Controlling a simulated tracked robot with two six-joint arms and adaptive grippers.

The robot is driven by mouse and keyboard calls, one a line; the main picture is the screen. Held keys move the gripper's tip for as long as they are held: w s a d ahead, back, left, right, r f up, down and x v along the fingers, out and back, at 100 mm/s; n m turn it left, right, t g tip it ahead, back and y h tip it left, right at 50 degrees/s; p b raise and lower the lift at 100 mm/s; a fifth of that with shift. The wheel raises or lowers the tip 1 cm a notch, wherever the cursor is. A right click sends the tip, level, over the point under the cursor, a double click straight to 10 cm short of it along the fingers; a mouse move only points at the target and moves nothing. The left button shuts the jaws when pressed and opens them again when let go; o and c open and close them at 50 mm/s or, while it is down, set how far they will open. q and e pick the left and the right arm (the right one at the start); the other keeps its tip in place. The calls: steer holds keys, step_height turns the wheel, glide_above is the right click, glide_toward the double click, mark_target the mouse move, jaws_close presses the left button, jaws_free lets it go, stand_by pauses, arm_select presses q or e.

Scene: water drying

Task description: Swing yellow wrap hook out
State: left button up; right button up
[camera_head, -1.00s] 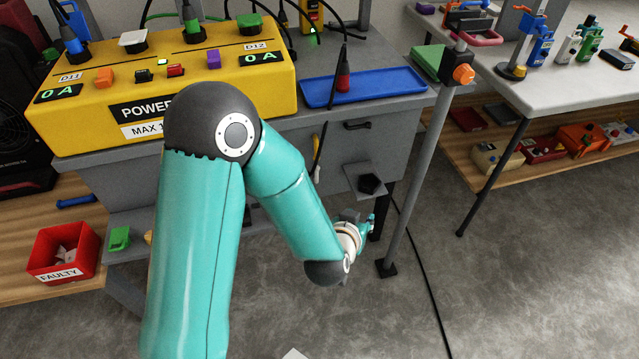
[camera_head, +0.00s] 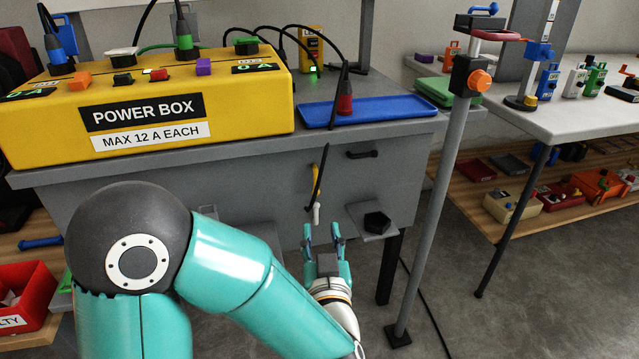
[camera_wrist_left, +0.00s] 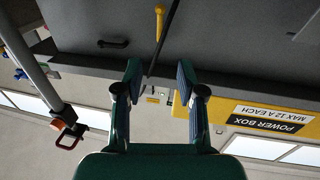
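The yellow wrap hook (camera_head: 315,178) is on the grey front of the bench, beside a hanging black cord. It is small and partly covered by the cord, with a pale tip below. In the left wrist view, which is upside down, the yellow hook (camera_wrist_left: 160,24) shows near the top, just beside the dark cord. My left gripper (camera_head: 322,232) is open and empty, its two fingers pointing at the bench front below the hook. In the left wrist view the open fingers (camera_wrist_left: 159,78) have a clear gap between them. My right gripper is out of view.
The yellow power box (camera_head: 180,110) and blue tray (camera_head: 400,108) are on the bench. A black knob on a grey plate (camera_head: 361,212) juts out right of my gripper. A grey post (camera_head: 428,215) stands further right. A black handle (camera_head: 362,155) is on the bench front.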

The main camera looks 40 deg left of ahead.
mark_target(316, 186)
arm_select(q)
steer(key=p+x, duration=0.1)
steer(key=x, duration=0.6)
steer(key=p+x, duration=0.2)
steer(key=x, duration=0.5)
steer(key=shift+w+a+f, duration=0.15)
steer(key=shift+f, duration=0.1)
steer(key=shift+x, duration=0.75)
steer(key=shift+r, duration=0.1)
jaws_close()
